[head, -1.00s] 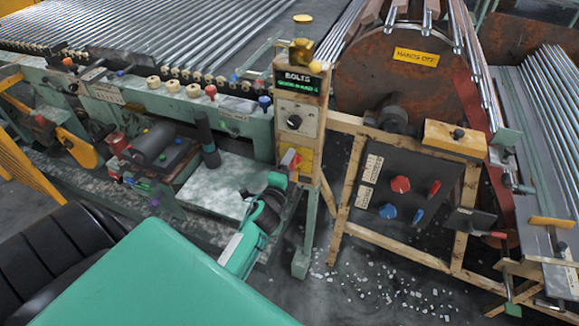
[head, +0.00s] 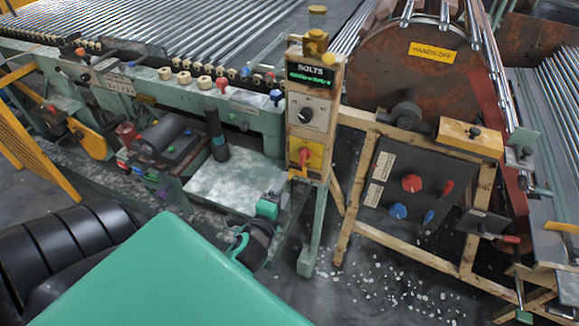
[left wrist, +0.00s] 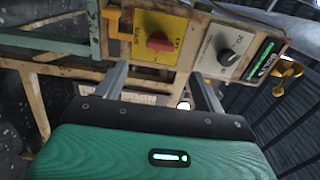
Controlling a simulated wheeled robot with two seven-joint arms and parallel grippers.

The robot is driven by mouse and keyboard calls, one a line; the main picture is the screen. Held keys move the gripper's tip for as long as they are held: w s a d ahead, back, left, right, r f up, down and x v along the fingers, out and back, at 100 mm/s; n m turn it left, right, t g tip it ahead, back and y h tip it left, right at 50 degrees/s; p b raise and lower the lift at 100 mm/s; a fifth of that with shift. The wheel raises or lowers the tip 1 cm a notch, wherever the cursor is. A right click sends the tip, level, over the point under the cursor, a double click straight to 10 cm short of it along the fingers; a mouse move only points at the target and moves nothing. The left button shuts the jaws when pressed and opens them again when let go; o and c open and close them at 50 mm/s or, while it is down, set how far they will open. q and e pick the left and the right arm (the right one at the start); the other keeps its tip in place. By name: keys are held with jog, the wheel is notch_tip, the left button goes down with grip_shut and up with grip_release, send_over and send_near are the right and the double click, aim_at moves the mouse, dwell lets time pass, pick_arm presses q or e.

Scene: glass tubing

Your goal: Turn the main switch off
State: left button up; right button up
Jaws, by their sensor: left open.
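The main switch, a red knob (head: 305,157) on a yellow plate (head: 317,160), sits low on the front post, under a panel with a black dial. In the left wrist view the red knob (left wrist: 158,41) shows beyond my fingers, its long side running across that picture. In the head view the knob looks upright. The small lettering on the plate is not clearly readable. My left gripper (left wrist: 162,75) is open and empty, its two fingers apart and short of the plate. My right gripper is not in view.
A dark panel (head: 395,195) with red and blue knobs stands right of the post. A BOLTS display (head: 311,76) and the black dial (head: 305,115) are above the switch. A pale table (head: 225,187) lies left. White scraps litter the floor.

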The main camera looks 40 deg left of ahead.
pick_arm(q)
jog(key=shift+v, duration=1)
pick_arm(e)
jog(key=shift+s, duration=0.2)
